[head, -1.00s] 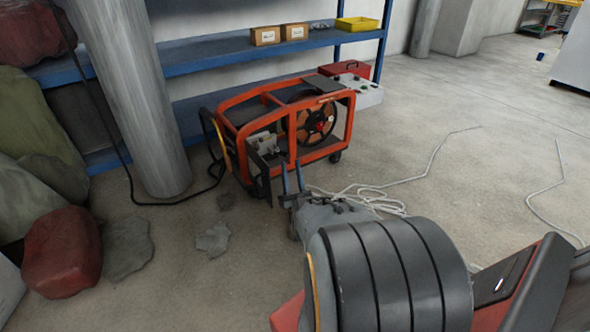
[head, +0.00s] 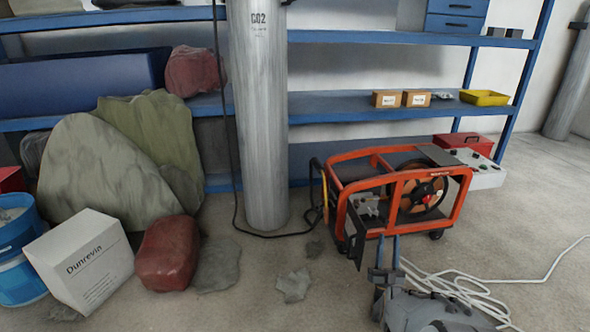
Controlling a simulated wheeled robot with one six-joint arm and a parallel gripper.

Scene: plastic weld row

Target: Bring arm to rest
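My gripper (head: 382,252) shows at the lower right of the head view, in front of the orange-framed machine. Its two thin blue-grey fingers point up and away from me and stand apart, with a gap and nothing visible between them. The grey wrist (head: 430,312) behind them runs off the bottom edge. The rest of my arm is out of view.
The orange wheeled machine (head: 400,178) stands just beyond the gripper. Loose white cable (head: 465,290) lies to the right. A grey CO2 cylinder (head: 262,130), a red sack (head: 168,254) and a white box (head: 82,262) stand left. Blue shelving (head: 350,116) lines the wall. Floor at front centre is mostly clear.

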